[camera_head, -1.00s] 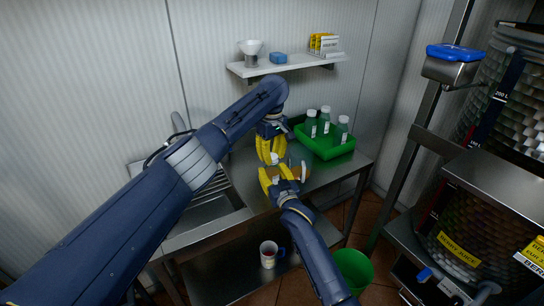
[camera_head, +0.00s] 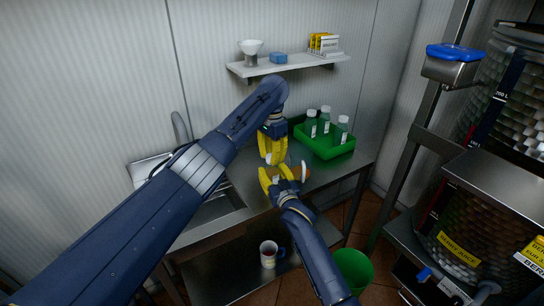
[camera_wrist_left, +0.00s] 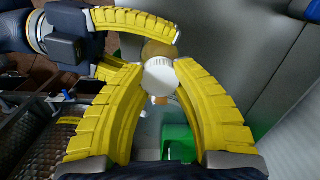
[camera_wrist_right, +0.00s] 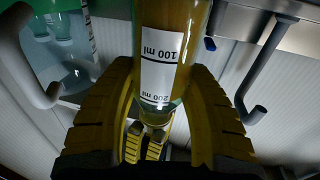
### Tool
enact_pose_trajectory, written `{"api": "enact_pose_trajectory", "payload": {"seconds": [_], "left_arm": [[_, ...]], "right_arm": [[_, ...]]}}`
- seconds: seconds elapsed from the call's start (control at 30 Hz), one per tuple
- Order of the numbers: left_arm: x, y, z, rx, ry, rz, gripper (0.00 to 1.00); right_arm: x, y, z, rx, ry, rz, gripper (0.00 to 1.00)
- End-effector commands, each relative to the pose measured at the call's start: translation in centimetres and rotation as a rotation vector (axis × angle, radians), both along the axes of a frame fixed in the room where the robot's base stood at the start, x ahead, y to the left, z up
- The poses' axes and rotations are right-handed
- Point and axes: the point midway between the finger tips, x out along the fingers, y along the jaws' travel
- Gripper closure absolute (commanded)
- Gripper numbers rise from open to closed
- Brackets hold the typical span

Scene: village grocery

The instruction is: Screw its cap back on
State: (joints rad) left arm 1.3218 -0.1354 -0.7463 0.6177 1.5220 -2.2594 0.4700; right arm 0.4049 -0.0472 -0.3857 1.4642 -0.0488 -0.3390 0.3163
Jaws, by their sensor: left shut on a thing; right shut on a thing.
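My left gripper (camera_head: 273,150) is shut on a white round cap (camera_wrist_left: 159,77), which sits between its yellow fingertips in the left wrist view. My right gripper (camera_head: 279,182) is shut around an amber bottle (camera_wrist_right: 170,30) with a white label reading 100 ml and 200 ml. The bottle's neck (camera_wrist_right: 155,117) points toward the left gripper in the right wrist view. In the left wrist view, amber bottle (camera_wrist_left: 158,48) shows just behind the cap. The cap is at or very near the bottle's mouth; I cannot tell whether it is seated on the thread.
A green crate (camera_head: 322,150) with several capped bottles stands on the steel table behind the grippers. A wall shelf (camera_head: 290,65) holds a funnel and a blue block. A mug (camera_head: 269,254) stands on the lower shelf. A green bin (camera_head: 353,268) is at the right.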

Motion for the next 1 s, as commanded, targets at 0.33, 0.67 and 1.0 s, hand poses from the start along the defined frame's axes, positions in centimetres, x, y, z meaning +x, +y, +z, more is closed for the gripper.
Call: {"api": "enact_pose_trajectory", "payload": {"seconds": [0.33,0.67,1.0], "left_arm": [[-0.03,-0.03,-0.10,-0.001,0.001,-0.549,1.00],[-0.04,-0.02,-0.10,0.000,0.000,-1.073,1.00],[-0.06,-0.06,-0.14,-0.001,-0.001,-1.612,1.00]], "right_arm": [[0.00,-0.04,-0.04,-0.001,0.001,-0.001,1.00],[0.00,-0.04,-0.04,-0.001,0.001,-0.001,1.00],[0.00,-0.04,-0.03,-0.001,0.001,-0.001,1.00]]}}
